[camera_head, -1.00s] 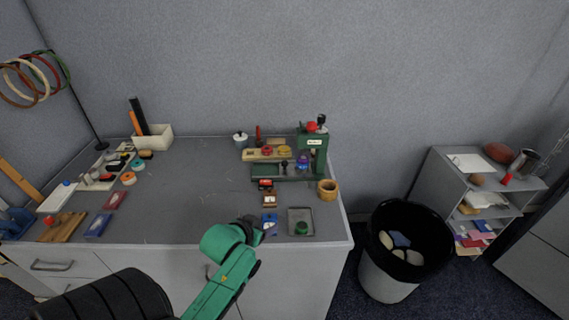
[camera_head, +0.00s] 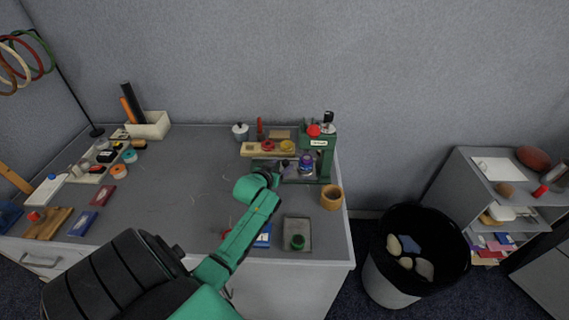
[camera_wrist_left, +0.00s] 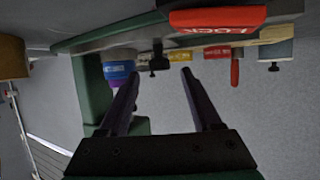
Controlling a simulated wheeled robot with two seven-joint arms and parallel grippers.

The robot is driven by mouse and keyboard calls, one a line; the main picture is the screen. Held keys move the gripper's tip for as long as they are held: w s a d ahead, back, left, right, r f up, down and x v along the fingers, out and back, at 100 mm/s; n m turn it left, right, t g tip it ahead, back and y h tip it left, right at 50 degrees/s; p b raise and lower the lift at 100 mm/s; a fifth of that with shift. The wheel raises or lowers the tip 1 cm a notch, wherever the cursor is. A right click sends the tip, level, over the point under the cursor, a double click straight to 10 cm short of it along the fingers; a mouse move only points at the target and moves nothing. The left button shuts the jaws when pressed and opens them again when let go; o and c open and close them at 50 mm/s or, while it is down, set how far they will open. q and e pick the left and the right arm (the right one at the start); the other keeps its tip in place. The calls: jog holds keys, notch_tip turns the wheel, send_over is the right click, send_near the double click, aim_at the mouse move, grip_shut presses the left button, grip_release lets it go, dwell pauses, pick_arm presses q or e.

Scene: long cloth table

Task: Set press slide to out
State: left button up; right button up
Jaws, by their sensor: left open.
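The green press (camera_head: 324,155) stands at the right back of the table, with a red knob and a black-topped lever on top. Its low bed carries a slide with a small black knob, which shows in the left wrist view (camera_wrist_left: 158,60). My left gripper (camera_head: 281,171) is at the front of the press bed. In the left wrist view my left gripper (camera_wrist_left: 160,74) has its two dark fingers apart, with the black knob beyond and between the tips. I cannot tell if they touch it. My arm hides part of the bed. My right gripper is out of view.
A red block with white lettering (camera_wrist_left: 217,18) is close in the left wrist view. A purple-and-blue jar (camera_head: 306,163) sits at the press. A wooden cup (camera_head: 331,197) and a grey tray (camera_head: 297,232) are to the right.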

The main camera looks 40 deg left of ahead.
aim_at(298, 166)
pick_arm(q)
jog(key=x, duration=0.2)
jog(key=shift+w+f, duration=0.1)
jog(key=shift+w, duration=0.3)
jog(key=shift+a, duration=0.1)
jog(key=shift+c, duration=0.7)
grip_shut()
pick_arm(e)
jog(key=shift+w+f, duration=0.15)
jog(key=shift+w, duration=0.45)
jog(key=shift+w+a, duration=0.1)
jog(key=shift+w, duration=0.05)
